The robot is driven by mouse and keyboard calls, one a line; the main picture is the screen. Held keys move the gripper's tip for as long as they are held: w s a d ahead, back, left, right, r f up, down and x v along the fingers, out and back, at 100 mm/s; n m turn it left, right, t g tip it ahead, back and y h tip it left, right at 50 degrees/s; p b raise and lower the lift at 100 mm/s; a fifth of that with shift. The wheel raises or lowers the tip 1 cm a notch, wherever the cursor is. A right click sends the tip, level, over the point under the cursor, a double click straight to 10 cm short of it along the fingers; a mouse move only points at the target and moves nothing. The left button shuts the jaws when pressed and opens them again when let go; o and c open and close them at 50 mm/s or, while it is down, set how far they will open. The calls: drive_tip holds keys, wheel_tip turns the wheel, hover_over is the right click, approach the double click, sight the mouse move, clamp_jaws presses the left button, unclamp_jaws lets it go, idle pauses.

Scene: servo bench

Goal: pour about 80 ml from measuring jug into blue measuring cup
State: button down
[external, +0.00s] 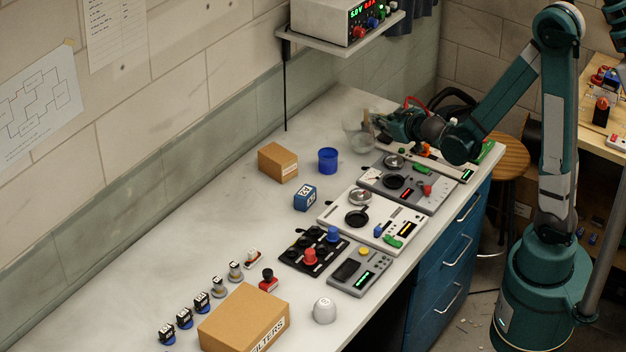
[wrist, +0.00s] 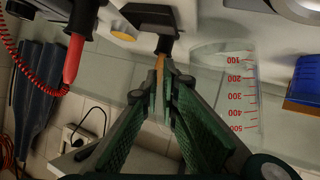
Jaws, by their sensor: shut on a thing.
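The measuring jug (external: 359,138) is clear, at the far end of the bench. In the wrist view the clear jug (wrist: 225,85) shows red scale marks from 100 to 500. My gripper (external: 378,122) is at the jug's right side. I cannot tell the liquid level or whether the jug touches the bench. The blue measuring cup (external: 328,161) stands upright on the bench, left of the jug and apart from it; blue also shows at the wrist view's right edge (wrist: 303,82).
A cardboard box (external: 278,162) and a blue block (external: 305,198) stand near the cup. Panels with dark pans (external: 357,218) line the bench's front side. A shelf with a power supply (external: 340,45) overhangs the back. Bare bench lies between jug and cup.

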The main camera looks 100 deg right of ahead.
drive_tip(key=shift+s+d+f+m+b, duration=0.2)
drive_tip(key=shift+s+f+m+b, duration=0.2)
drive_tip(key=shift+f+m, duration=0.15)
drive_tip(key=shift+f+t+y, duration=0.1)
drive_tip(key=shift+t+y, duration=0.2)
drive_tip(key=shift+s+d+f+m+t, duration=0.2)
drive_tip(key=shift+s+m+t, duration=0.1)
drive_tip(key=shift+m, duration=0.25)
